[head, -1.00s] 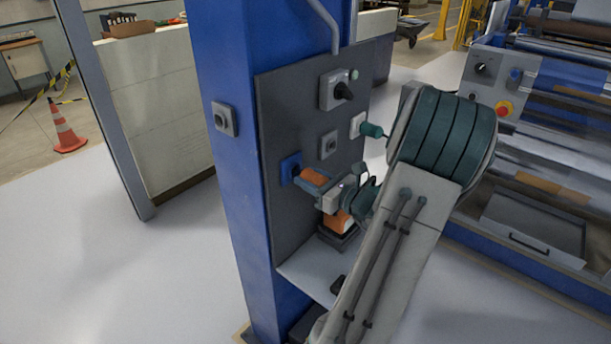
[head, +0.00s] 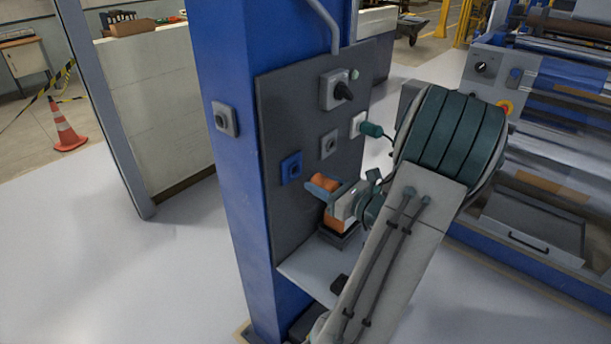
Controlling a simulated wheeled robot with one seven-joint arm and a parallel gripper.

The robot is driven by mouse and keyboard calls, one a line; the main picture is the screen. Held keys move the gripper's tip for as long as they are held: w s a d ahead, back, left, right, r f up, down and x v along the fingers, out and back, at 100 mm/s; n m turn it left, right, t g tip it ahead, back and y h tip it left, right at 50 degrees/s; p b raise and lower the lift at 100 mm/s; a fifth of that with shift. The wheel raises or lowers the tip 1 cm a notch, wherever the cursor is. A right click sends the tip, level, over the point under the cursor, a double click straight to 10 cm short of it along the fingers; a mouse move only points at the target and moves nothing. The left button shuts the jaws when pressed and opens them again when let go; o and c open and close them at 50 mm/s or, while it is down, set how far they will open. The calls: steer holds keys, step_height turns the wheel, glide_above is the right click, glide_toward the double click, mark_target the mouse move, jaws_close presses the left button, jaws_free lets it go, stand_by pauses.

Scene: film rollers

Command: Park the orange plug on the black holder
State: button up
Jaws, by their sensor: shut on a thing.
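The orange plug (head: 327,182) is between the fingers of my gripper (head: 321,187), in front of the dark panel. My gripper is shut on it. The plug is clear of the blue socket (head: 291,167), which shows its bare face to the left. A black holder (head: 345,241) shows low on the panel, below my gripper. My gripper and wrist cover part of the space above it. Another orange part (head: 337,221) shows just under my gripper, above the holder; I cannot tell what it belongs to.
The panel (head: 290,100) on the blue column also carries a grey socket (head: 328,144), a rotary switch (head: 341,90) and a green plug (head: 370,130) close to my arm. A grey shelf (head: 300,275) juts out below. A machine stands at the right.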

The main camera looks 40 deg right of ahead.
steer(key=shift+w+a+f, duration=0.1)
steer(key=shift+a+f, duration=0.2)
steer(key=shift+f, duration=0.1)
steer(key=s+a+f+n+g+y, duration=0.1)
steer(key=a+f+n+g+y, duration=0.3)
steer(key=f, duration=0.3)
steer(key=s+a+f+n+g+y, duration=0.1)
steer(key=s+a+f+n+g, duration=0.15)
steer(key=f+g, duration=0.4)
steer(key=s+d+f+n+g+h, duration=0.4)
steer(key=s+d+n+g+h, duration=0.35)
steer(key=n, duration=0.45)
steer(key=shift+m+y, duration=0.25)
steer(key=shift+y, duration=0.2)
steer(key=shift+w+a+f, duration=0.1)
steer(key=shift+a+f, duration=0.05)
steer(key=shift+f, duration=1.85)
steer(key=shift+w+a+f, duration=0.1)
steer(key=shift+f, duration=1.85)
steer(key=shift+b, duration=0.75)
